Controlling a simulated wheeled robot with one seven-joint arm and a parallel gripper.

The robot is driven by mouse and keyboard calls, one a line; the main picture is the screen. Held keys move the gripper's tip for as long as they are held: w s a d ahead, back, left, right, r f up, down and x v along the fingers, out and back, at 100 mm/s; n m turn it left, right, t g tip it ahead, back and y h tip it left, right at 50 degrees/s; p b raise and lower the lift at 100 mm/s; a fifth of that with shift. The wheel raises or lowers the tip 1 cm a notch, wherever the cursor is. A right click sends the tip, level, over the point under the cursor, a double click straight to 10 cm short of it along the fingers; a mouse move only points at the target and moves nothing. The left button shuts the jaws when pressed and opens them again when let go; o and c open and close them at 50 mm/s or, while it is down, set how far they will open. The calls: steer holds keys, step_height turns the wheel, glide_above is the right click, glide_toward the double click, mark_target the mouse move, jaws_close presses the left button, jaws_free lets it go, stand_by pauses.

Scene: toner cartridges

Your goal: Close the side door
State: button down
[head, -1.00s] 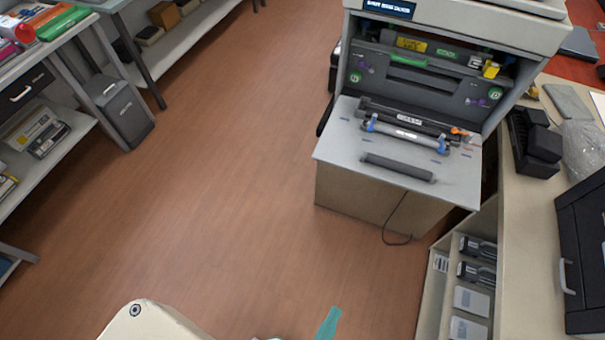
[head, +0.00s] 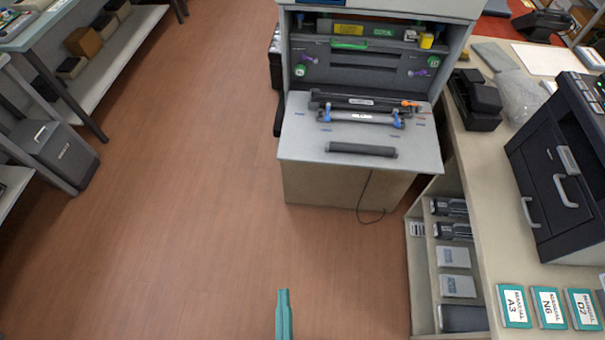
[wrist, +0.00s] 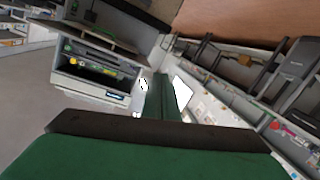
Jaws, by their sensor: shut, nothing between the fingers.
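The grey printer (head: 370,68) stands at the back, its facing side open onto a dark interior with green, yellow and purple parts. Its door (head: 300,150) is folded down flat like a shelf. A dark toner cartridge with blue ends (head: 362,117) and a dark roller-shaped bar (head: 361,149) show on the door. My teal gripper (head: 283,292) is at the bottom of the head view, in front of and apart from the door. It is shut and empty. The wrist view shows its green fingers (wrist: 160,98) pressed together, with the printer (wrist: 95,75) upside down beyond them.
Brown floor (head: 180,200) lies clear left of the printer. A beige counter (head: 480,200) with shelves of boxes runs along the right, bearing a black machine (head: 550,180) and manuals (head: 550,307). Shelving (head: 130,35) and a grey bin (head: 55,150) stand left. A cable (head: 365,195) hangs below the door.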

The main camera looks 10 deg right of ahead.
steer(key=w+a+f+n+t+h, duration=0.1)
steer(key=w+f+n+t+h, duration=0.15)
steer(key=w+n, duration=0.5)
steer(key=w+a+f+n+t+h, duration=0.15)
steer(key=w+f+n+h, duration=0.25)
steer(key=w, duration=0.7)
steer(key=w+d+f+n+t+y, duration=0.1)
steer(key=w+d+n+t, duration=0.25)
steer(key=d+n, duration=0.45)
steer(key=w+d+f+n+t, duration=0.2)
steer(key=w+d+n, duration=0.3)
steer(key=n, duration=0.6)
steer(key=w+d+r, duration=0.1)
steer(key=w+r, duration=0.5)
steer(key=r, duration=0.5)
steer(key=shift+d, duration=0.35)
steer(key=shift+d+r, duration=0.1)
steer(key=shift+r, duration=0.05)
